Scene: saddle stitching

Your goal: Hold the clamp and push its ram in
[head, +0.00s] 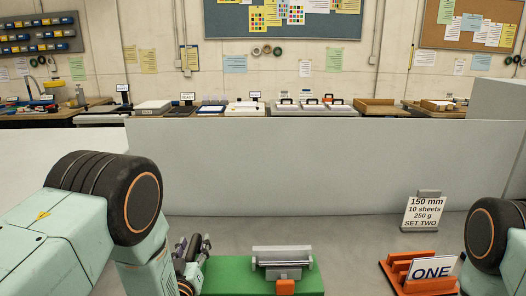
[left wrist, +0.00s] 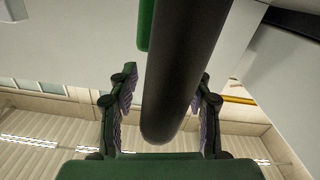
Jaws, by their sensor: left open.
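A green block (head: 230,275) lies on the grey bench and carries a silver bar-shaped piece (head: 283,256) with an orange block (head: 285,287) below it; this looks like the clamp. My left gripper (head: 195,247) is just left of the green block. In the left wrist view, my left gripper (left wrist: 162,105) is open, its two fingers apart on either side of a thick dark cylinder (left wrist: 175,85). I cannot tell whether the fingers touch it. Which part is the ram is not clear. My right gripper is out of view; only my right arm shows.
An orange holder (head: 420,284) with a "ONE" card (head: 432,269) stands at the right, near my right arm. A sign reading 150 mm (head: 425,212) stands behind it. A grey panel (head: 330,165) closes off the back. The bench between clamp and holder is clear.

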